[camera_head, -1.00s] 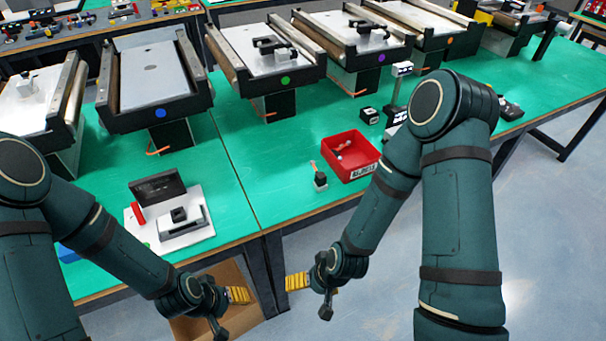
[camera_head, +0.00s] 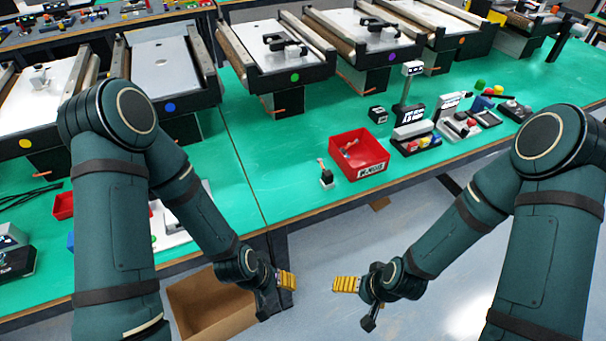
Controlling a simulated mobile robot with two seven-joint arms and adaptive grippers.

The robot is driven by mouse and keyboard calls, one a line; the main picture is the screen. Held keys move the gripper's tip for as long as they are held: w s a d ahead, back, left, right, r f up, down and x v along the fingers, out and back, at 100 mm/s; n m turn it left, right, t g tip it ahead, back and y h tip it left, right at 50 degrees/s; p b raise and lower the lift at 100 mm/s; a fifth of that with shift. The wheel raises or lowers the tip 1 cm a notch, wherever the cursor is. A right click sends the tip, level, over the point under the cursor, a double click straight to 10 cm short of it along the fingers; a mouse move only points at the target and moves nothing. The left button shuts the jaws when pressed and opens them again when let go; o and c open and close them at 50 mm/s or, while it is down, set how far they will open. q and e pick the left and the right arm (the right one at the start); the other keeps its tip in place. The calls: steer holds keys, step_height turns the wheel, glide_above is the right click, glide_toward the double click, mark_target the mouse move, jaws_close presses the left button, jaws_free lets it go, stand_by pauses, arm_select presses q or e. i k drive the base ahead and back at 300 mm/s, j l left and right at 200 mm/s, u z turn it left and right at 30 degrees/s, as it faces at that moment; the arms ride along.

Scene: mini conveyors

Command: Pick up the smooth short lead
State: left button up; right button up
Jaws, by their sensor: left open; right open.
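Thin black strands that look like leads (camera_head: 32,196) lie on the green table at the far left. I cannot tell how many there are, or which is smooth or short. My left gripper (camera_head: 288,281) is open and empty in front of the table's front edge, beside a cardboard box. My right gripper (camera_head: 346,285) is open and empty over the floor, a little to the right. Both grippers have yellow fingers that point toward each other, and both are far from the black strands. My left arm hides part of the table's left side.
A red bin (camera_head: 385,154) stands on the green table (camera_head: 275,165), with a small upright item (camera_head: 326,178) beside it. Mini conveyors (camera_head: 165,70) line the back. An open cardboard box (camera_head: 205,325) stands on the floor. Small devices (camera_head: 415,135) crowd the right.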

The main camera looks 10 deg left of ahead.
mark_target(328, 177)
steer(key=u, duration=1.2)
steer(key=z, duration=1.2)
steer(key=i+l, duration=0.2)
steer(key=l, duration=0.15)
steer(key=i+l, duration=0.25)
steer(key=i+l+u, duration=0.2)
steer(key=l+u, duration=0.2)
steer(key=i+l+u, duration=0.15)
steer(key=l, duration=0.25)
